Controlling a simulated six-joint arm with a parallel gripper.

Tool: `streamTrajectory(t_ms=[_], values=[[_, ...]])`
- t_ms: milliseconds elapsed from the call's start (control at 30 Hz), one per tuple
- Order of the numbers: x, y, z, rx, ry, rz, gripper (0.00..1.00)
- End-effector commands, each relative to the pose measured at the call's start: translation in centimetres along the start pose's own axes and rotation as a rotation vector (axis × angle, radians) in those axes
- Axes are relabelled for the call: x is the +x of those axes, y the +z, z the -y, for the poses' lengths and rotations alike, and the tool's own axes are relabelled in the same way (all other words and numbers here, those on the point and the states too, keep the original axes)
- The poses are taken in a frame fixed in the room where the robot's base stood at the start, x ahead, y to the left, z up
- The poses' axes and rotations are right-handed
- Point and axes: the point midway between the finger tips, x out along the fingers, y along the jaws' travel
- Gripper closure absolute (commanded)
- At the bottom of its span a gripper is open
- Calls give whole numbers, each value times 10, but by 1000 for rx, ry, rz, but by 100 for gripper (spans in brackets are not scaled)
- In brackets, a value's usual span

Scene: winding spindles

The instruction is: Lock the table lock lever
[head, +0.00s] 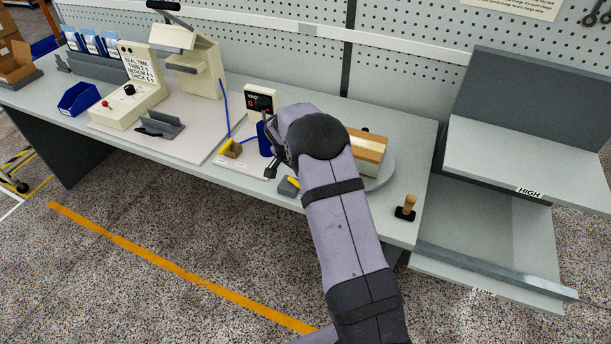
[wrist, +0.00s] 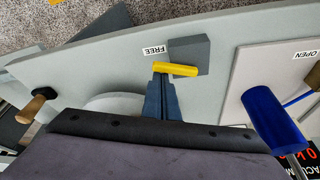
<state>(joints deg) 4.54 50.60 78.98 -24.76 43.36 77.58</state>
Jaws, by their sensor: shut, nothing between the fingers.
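The table lock lever is a yellow bar (wrist: 176,69) on a dark grey block (wrist: 190,56) near the table's front edge. A FREE label lies beside its left end in the wrist view. In the head view the yellow lever (head: 293,183) shows only partly, beside my arm. My gripper (wrist: 162,80) is shut and empty, its fingertips at the left end of the yellow bar; I cannot tell whether they touch it. In the head view my arm hides the fingertips. The round table (wrist: 108,101) is partly hidden by my wrist.
A blue handle (wrist: 270,115) stands on a pale plate with an OPEN label, right of the lever in the wrist view. A wooden-knobbed lever (head: 407,208) stands at the table's right end. A wood-topped block (head: 367,146) sits on the round table.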

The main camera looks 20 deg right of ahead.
Motion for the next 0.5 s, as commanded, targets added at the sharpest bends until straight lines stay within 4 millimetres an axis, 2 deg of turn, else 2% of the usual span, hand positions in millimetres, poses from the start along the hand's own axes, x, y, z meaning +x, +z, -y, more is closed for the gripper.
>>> streamTrajectory(t_ms=[500], values=[[0,3,0,65,21,0,100]])
